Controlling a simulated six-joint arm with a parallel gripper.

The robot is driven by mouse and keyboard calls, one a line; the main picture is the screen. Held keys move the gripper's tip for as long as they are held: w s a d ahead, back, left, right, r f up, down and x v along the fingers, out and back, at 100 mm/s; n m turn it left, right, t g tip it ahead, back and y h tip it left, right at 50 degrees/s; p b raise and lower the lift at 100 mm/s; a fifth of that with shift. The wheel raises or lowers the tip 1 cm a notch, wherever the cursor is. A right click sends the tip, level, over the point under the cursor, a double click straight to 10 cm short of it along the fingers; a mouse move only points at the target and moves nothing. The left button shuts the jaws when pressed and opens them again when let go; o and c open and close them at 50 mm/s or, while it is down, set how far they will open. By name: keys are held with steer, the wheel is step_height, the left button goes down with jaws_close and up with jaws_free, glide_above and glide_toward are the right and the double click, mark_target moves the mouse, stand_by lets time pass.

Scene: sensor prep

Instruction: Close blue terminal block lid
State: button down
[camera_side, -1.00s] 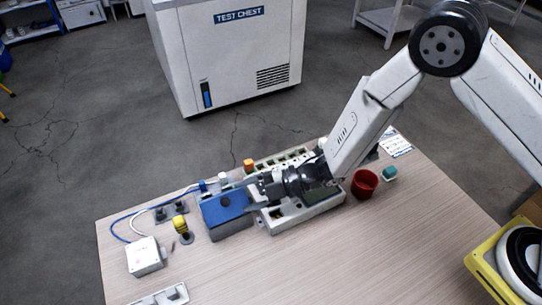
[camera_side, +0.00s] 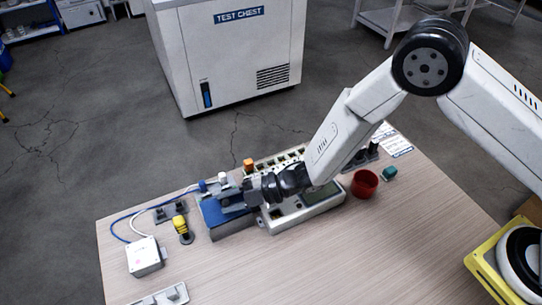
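The blue terminal block lid (camera_side: 212,216) lies over the dark block at the middle left of the table, and it looks flat. My gripper (camera_side: 222,199) reaches in from the right and is over the lid, covering much of it. I cannot tell whether its fingers touch the lid or how far apart they are. The block's front side (camera_side: 234,230) shows below the lid.
A beige instrument case (camera_side: 318,205) stands right of the block. A red cup (camera_side: 364,184) and teal piece (camera_side: 389,173) are further right. A yellow-topped part (camera_side: 181,225) and white box (camera_side: 144,257) stand left.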

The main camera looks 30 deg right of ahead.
steer(key=shift+w, duration=0.15)
steer(key=shift+w+f+m+g, duration=0.1)
steer(key=shift+w+m+g, duration=0.2)
steer(key=shift+m, duration=0.3)
steer(key=shift+c, duration=2.4)
jaws_free()
steer(key=shift+d, duration=0.1)
steer(key=shift+v, duration=3.85)
